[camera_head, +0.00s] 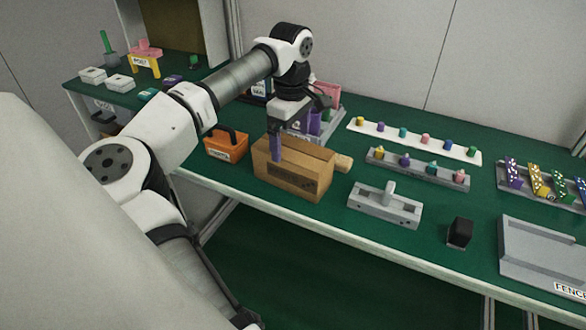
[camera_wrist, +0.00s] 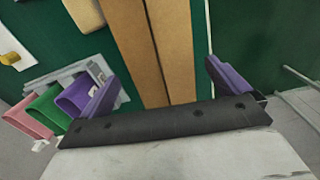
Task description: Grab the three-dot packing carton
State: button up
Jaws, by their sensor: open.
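A brown cardboard carton (camera_head: 290,178) stands on the green bench top, with a dark printed strip on its front face; I cannot make out dots on it. My gripper (camera_head: 277,148) is at its left part, pointing down. In the wrist view, the carton's top (camera_wrist: 126,40) with its lengthwise seam runs between the two purple fingers of my gripper (camera_wrist: 160,72). The fingers are open, one on each side of it in the picture. I cannot tell how far down its sides they reach. The carton's lower part is hidden in the wrist view.
An orange caddy (camera_head: 227,147) stands close left of the carton. A tan cylinder (camera_head: 344,162) lies at its right end. A grey fixture (camera_head: 385,205) and a black block (camera_head: 460,232) stand farther right. Pink, green and purple sleeves (camera_wrist: 75,97) stand close by in the wrist view.

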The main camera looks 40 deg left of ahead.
aim_at(293, 154)
jog(key=shift+d+f+p, duration=0.15)
jog(key=shift+f+p, duration=0.05)
jog(key=shift+f, duration=1.15)
jog(key=shift+d+f+p, duration=0.15)
jog(key=shift+f, duration=1.2)
jog(key=c, duration=1)
jog(key=shift+c, duration=0.2)
jog(key=shift+r, duration=0.15)
